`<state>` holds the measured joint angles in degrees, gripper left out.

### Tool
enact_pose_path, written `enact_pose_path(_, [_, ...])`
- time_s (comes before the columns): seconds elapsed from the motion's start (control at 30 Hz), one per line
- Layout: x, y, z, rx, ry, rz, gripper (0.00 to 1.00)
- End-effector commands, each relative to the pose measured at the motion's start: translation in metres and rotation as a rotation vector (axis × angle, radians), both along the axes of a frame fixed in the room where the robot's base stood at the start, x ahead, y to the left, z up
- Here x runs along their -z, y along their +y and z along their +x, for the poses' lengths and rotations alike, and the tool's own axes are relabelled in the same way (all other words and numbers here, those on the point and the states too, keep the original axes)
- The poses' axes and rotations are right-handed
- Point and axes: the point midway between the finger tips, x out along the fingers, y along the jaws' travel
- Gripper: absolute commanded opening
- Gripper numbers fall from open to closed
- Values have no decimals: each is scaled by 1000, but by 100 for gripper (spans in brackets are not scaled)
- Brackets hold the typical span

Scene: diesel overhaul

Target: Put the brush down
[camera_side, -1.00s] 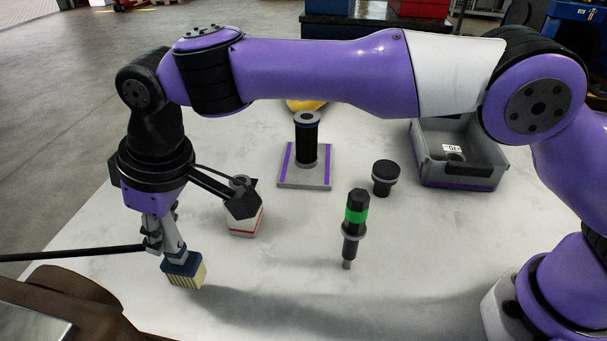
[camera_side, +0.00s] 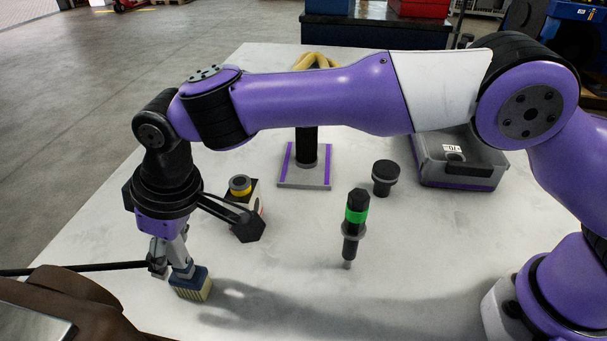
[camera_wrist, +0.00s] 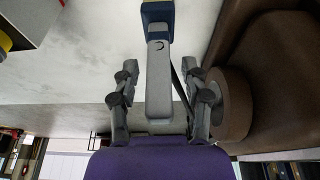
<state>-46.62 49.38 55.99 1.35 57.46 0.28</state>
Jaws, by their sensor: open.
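The brush (camera_side: 190,284), with a blue collar and pale bristles, is at the table's front left, upright with a slight tilt. Its bristle end appears to be on or very near the table. My gripper (camera_side: 168,262) is around the upper part of the brush. In the wrist view the brush's grey handle (camera_wrist: 159,85) runs between the open fingers of my gripper (camera_wrist: 159,95), with a gap on both sides.
A brown rounded object (camera_side: 65,300) and a dark rod (camera_side: 75,269) are close on the left. A box with a yellow-ringed top (camera_side: 240,190) stands behind my gripper. A green-banded tool (camera_side: 356,222), a black cap (camera_side: 385,176) and a grey bin (camera_side: 460,172) stand farther right.

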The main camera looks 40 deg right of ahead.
Motion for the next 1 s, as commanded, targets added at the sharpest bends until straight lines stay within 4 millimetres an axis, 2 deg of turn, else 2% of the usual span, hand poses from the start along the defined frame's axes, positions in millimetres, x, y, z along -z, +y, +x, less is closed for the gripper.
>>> enact_pose_path(0.17, [-14, -2, -2, 0, -2, 2, 53])
enact_pose_path(0.5, [-87, -17, -18, -1, -4, 3, 53])
enact_pose_path(0.6, [-103, -21, -21, 0, -3, 3, 53])
enact_pose_path(0.77, [-118, -27, -24, 6, -2, 1, 53])
enact_pose_path(0.87, [-129, -50, -18, 51, -10, 9, 53])
enact_pose_path(0.97, [-145, -100, -11, 143, -29, 24, 53])
enact_pose_path(1.0, [-151, -126, -10, 193, -39, 30, 53])
